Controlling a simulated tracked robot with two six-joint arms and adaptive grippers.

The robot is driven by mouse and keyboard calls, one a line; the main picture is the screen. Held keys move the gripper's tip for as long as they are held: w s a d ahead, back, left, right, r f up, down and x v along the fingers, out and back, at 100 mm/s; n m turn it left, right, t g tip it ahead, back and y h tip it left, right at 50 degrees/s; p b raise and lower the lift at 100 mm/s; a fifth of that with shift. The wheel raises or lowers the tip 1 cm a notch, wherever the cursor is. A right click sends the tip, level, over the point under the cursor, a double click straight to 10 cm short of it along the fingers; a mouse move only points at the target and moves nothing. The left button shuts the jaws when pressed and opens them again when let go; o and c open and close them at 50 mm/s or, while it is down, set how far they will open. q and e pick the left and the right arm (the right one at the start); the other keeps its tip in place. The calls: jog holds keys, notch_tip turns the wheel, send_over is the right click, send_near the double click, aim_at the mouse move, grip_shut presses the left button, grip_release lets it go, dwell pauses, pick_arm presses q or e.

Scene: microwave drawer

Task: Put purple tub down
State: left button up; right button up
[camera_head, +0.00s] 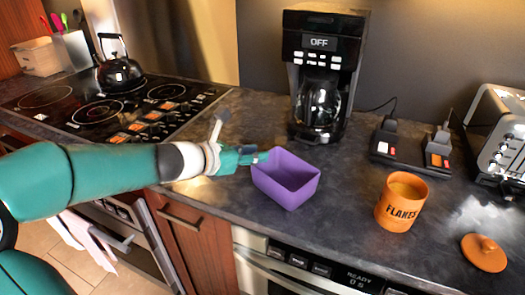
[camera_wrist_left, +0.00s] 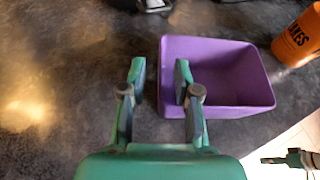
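The purple tub (camera_head: 287,186) is upright at the front of the dark counter, before the coffee maker, and appears to rest on it. It also shows in the left wrist view (camera_wrist_left: 225,110), and it looks empty. My left gripper (camera_head: 252,155) is at the tub's left side. In the left wrist view my left gripper (camera_wrist_left: 160,75) is open, with one finger outside the tub's left wall and one inside; gaps show beside the wall. What looks like my right gripper (camera_wrist_left: 290,159) is small at the lower right of that view, its fingers unclear.
The coffee maker (camera_head: 322,75) stands behind the tub. An orange FLAKES canister (camera_head: 401,203) and its lid (camera_head: 484,252) are to the right. Two black devices and a toaster (camera_head: 497,135) are farther right. The stove (camera_head: 110,105) is left. Bare counter lies between tub and canister.

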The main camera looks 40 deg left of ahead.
pick_arm(q)
jog(key=p+v, duration=0.1)
jog(key=v, duration=0.7)
